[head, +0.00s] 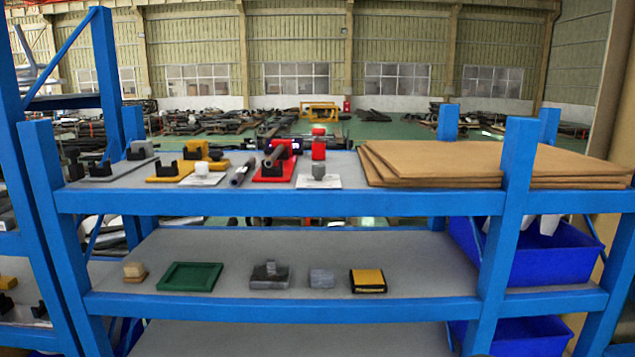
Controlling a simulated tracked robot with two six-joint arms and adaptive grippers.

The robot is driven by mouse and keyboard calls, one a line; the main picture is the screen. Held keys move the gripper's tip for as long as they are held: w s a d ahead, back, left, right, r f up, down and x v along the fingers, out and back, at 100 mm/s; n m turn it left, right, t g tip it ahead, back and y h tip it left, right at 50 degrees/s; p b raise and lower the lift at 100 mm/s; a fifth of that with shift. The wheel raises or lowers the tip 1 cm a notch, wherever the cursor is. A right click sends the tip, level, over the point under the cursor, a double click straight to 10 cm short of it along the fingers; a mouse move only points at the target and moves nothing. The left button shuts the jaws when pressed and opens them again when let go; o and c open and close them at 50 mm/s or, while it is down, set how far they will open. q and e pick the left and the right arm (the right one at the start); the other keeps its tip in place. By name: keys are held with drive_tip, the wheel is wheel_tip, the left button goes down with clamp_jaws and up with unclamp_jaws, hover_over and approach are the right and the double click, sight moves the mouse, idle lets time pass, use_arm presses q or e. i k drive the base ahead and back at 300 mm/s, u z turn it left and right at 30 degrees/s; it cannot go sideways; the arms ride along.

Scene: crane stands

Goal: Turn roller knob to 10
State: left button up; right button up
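I cannot make out a roller knob or any number scale in the head view. The top shelf of the blue rack (300,200) holds small devices. Among them are a red plate (273,176) with a dark pipe (274,155) resting on a stand, and a red block (318,150). A grey faceted piece (319,171) sits on a white plate (319,183). A small dark box with a purple-lit face (297,146) is partly hidden behind them. None can be identified as the knob. Neither of my grippers is in view.
Brown boards (440,160) lie stacked at the top shelf's right. The middle shelf holds a green tray (190,277), a yellow-and-black block (367,281) and several small blocks. Blue bins (540,260) stand at right.

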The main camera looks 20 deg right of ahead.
sight(319, 169)
drive_tip(key=z, duration=1.55)
drive_tip(key=i, duration=0.1)
drive_tip(key=u, duration=2.75)
drive_tip(key=k, duration=0.9)
drive_tip(key=z, duration=0.6)
drive_tip(key=i, duration=1)
drive_tip(key=z, duration=0.1)
